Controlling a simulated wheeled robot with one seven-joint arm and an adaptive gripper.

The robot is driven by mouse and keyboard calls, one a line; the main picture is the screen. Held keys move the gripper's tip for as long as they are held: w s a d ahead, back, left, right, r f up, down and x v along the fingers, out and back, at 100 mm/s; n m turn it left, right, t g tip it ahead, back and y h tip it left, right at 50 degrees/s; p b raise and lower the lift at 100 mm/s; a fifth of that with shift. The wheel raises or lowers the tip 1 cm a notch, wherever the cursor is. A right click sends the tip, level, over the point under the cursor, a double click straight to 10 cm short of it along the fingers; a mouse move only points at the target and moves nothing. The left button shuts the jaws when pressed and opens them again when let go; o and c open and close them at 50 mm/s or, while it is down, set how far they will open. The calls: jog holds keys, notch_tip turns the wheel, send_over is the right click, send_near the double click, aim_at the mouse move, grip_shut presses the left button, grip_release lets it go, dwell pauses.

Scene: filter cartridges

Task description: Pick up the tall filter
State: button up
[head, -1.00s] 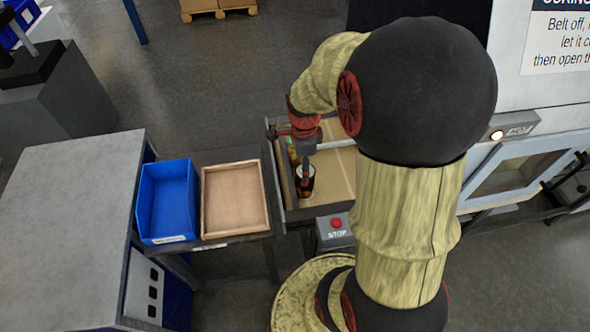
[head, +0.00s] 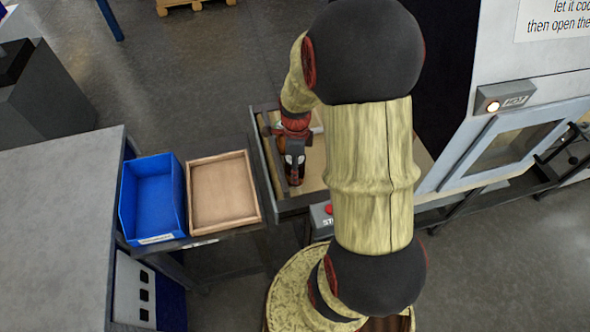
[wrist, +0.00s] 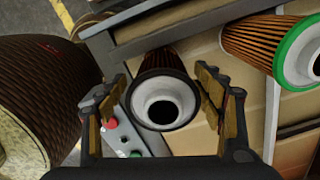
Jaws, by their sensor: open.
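A filter with brown pleats and a dark-rimmed, pale-ringed end (wrist: 165,101) stands on the tan belt surface, between the fingers of my gripper (wrist: 153,92) in the wrist view. My gripper is open, with a finger on each side of the filter and a gap visible on the right. A second filter with orange-brown pleats and a green-rimmed end (wrist: 298,55) is at the upper right. In the head view, a filter (head: 295,172) is directly below my gripper (head: 296,150), partly covered by it. I cannot compare the filters' full heights.
A blue bin (head: 122,205) and a shallow wooden tray (head: 256,205) sit left of the belt (head: 314,166). A red stop button (head: 328,209) is at the belt's near end. An oven-like machine (head: 465,150) with a lit HOT lamp stands right.

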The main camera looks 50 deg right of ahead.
jog(key=f, duration=0.2)
jog(key=f+b, duration=0.1)
jog(key=f, duration=0.1)
jog(key=shift+w+f, duration=0.2)
jog(key=shift+f, duration=0.15)
jog(key=shift+c, duration=0.8)
jog(key=c, duration=1.1)
jog(key=shift+c, duration=0.2)
